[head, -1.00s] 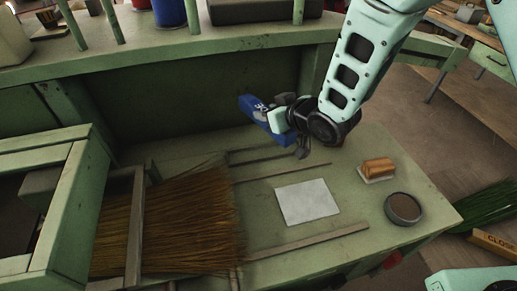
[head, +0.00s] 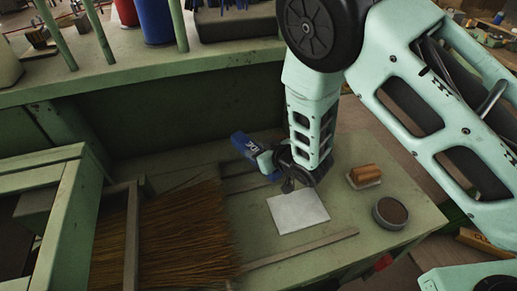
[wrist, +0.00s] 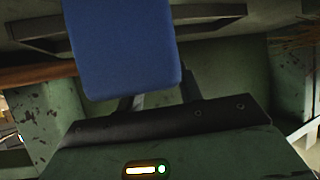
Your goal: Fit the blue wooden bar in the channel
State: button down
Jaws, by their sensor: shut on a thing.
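The blue wooden bar (head: 243,144) is held at the back of the green bench top, near the upright back panel. It shows as a broad blue face in the wrist view (wrist: 122,48).
Broom bristles (head: 180,235) spread over the bench at left, beside a green frame (head: 70,215). A white sheet (head: 298,212), a wooden-backed brush (head: 364,175) and a round dark tin (head: 390,213) lie to the right. A long strip (head: 300,248) lies in front.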

jog(key=shift+f+b, duration=0.3)
jog(key=shift+b, duration=0.05)
jog(key=c, duration=0.9)
grip_release()
jog(key=shift+s+r+p, duration=0.1)
jog(key=shift+r+p, duration=0.3)
jog(key=shift+r, duration=0.05)
jog(key=s+d+r+g+h+b, duration=0.1)
jog(key=s+d+r+g+h, duration=0.1)
jog(key=s, duration=0.8)
jog(key=s+d+r+g+h+b, duration=0.1)
jog(key=s+d+r+g, duration=0.3)
jog(key=s+r, duration=0.5)
jog(key=s+d+r+g+h+b, duration=0.1)
jog(key=s+d+r+g+h, duration=0.2)
jog(key=s+d+r, duration=0.3)
jog(key=shift+s+d+r+h, duration=0.1)
jog(key=shift+s+d+h, duration=0.05)
jog(key=shift+s, duration=0.7)
jog(key=shift+s+d+h, duration=0.2)
jog(key=shift+s, duration=0.7)
jog(key=shift+s+d+r+h, duration=0.1)
jog(key=shift+s+d+h, duration=0.05)
jog(key=shift+s, duration=0.7)
